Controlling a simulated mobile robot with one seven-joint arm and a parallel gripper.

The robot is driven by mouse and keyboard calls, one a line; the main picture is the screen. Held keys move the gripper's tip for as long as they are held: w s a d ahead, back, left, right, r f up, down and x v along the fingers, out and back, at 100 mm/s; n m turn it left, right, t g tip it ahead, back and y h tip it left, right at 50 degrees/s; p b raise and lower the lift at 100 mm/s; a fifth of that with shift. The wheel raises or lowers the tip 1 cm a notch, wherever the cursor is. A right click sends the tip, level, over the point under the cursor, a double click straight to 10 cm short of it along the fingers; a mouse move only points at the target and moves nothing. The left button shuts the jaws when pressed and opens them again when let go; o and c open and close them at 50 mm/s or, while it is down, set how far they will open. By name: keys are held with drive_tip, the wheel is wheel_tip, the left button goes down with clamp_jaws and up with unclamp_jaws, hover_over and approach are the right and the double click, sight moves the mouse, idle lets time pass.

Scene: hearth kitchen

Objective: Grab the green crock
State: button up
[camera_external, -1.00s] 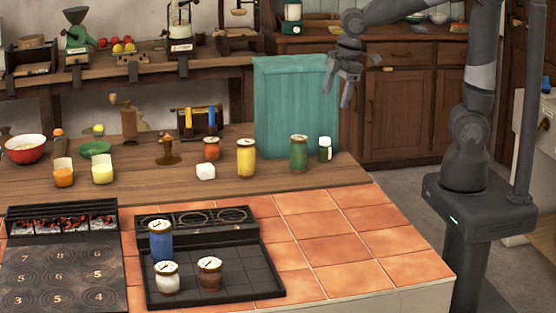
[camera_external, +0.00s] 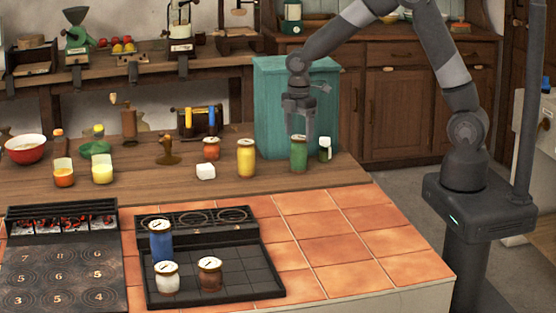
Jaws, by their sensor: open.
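My gripper (camera_external: 299,138) is open and points down over the green crock. I cannot tell whether the fingers touch the crock.
An orange-red crock (camera_external: 211,149) and a white cube (camera_external: 206,171) sit further left. A black tray (camera_external: 235,285) with blue, white and brown crocks lies in front. Terracotta tiles (camera_external: 335,250) are clear.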

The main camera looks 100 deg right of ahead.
sight(299, 148)
drive_tip(key=f, duration=0.6)
drive_tip(key=shift+s+d+f, duration=0.1)
drive_tip(key=shift+d+f, duration=0.25)
drive_tip(key=shift+d, duration=0.05)
drive_tip(key=c, duration=1.3)
drive_tip(key=shift+r, duration=0.1)
